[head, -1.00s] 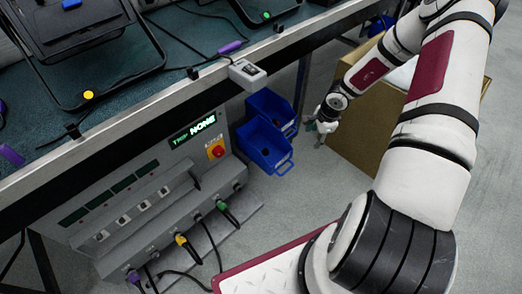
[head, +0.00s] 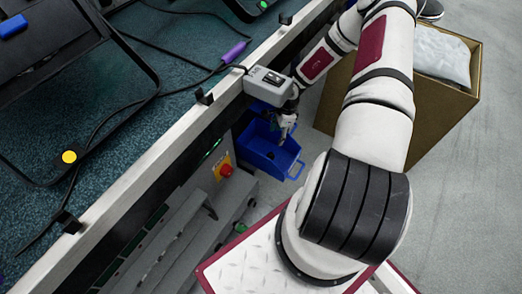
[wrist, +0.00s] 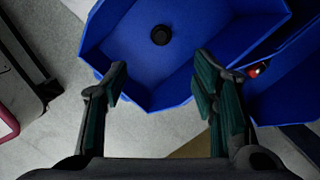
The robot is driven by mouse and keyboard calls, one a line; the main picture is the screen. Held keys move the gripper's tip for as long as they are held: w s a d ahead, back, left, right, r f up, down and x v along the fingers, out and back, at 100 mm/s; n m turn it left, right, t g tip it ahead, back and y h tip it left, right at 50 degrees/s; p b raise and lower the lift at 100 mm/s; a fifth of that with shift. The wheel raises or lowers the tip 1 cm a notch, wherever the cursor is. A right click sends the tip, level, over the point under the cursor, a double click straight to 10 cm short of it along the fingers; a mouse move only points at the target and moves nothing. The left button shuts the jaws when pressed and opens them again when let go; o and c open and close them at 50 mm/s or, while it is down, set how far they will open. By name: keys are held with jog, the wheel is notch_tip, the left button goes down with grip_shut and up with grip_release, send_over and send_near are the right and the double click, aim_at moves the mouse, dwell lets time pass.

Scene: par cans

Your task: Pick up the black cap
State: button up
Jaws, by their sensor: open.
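The black cap (wrist: 161,35) is a small round dark piece lying on the floor of a blue bin (wrist: 125,45) in the wrist view. The blue bin (head: 266,157) also shows in the head view, below the bench edge. My gripper (wrist: 162,85) is open and empty, its two fingers spread at the near side of the bin, with the cap beyond the fingertips and between their lines. In the head view my gripper (head: 287,128) is over the bin's right side, and the cap cannot be made out clearly there.
A second blue bin (wrist: 285,85) with a small red and dark item (wrist: 258,69) adjoins on the right. The bench edge (head: 170,150) and a grey switch box (head: 268,84) are close to my arm. A cardboard box (head: 430,115) stands to the right.

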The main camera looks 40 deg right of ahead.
aim_at(271, 154)
jog(key=f+b, duration=0.2)
jog(key=f, duration=0.2)
jog(key=a+f+b, duration=0.1)
jog(key=f+b, duration=0.1)
jog(key=f, duration=0.3)
jog(key=w+a+f+b, duration=0.1)
jog(key=f+b, duration=0.1)
jog(key=f, duration=0.2)
jog(key=shift+f+b, duration=0.3)
jog(key=shift+f, duration=0.05)
jog(key=c, duration=0.9)
